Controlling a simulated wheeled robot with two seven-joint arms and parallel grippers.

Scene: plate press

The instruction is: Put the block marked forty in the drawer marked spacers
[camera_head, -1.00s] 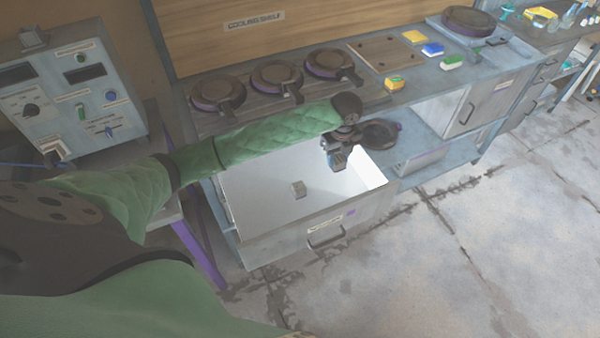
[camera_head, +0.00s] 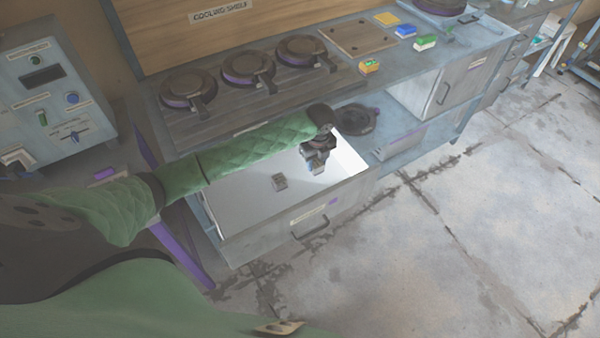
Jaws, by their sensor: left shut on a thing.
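The drawer (camera_head: 262,240) stands open below the counter, with a pale label and a purple mark on its front; the label is too small to read. My left gripper (camera_head: 314,170) reaches over the right part of the open drawer, pointing down. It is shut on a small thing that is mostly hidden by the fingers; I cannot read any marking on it. My right gripper is not in view.
Round dark moulds (camera_head: 248,68) with handles sit in a row on the counter. A yellow-orange block (camera_head: 369,66), a blue block (camera_head: 405,31) and a green block (camera_head: 425,43) lie farther right. A dark pan (camera_head: 357,117) is on the lower shelf. A control box (camera_head: 45,90) stands left.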

